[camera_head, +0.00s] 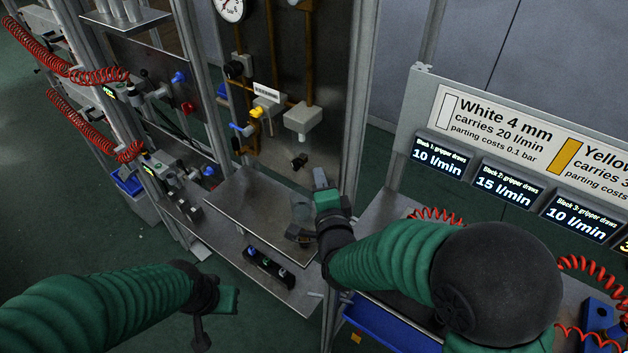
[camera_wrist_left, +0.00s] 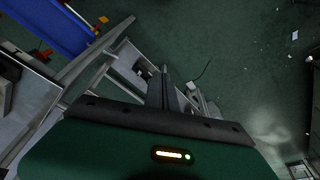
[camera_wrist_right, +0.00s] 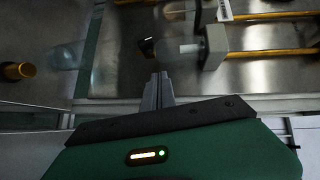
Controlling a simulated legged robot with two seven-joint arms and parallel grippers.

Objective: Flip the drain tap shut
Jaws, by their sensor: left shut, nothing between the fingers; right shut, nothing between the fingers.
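A small dark drain tap (camera_head: 300,161) sits on the panel below a white block (camera_head: 303,118) in the head view. In the right wrist view a dark tap with a yellowish mark (camera_wrist_right: 147,47) is at the end of a clear bowl (camera_wrist_right: 180,50); its lever position is unclear. My right gripper (camera_head: 320,178) is shut and empty, just below and right of the tap in the head view, with a gap between them. Its fingers show in the right wrist view (camera_wrist_right: 161,76). My left gripper (camera_wrist_left: 162,72) is shut and empty, away from the panel over the floor.
A clear cup (camera_head: 303,208) stands on the metal tray (camera_head: 250,208) under the tap. Yellow (camera_head: 255,112) and blue (camera_head: 241,129) handles sit left of the white block. A metal post (camera_head: 355,110) rises right of the panel. Red coiled hoses (camera_head: 100,75) hang at left.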

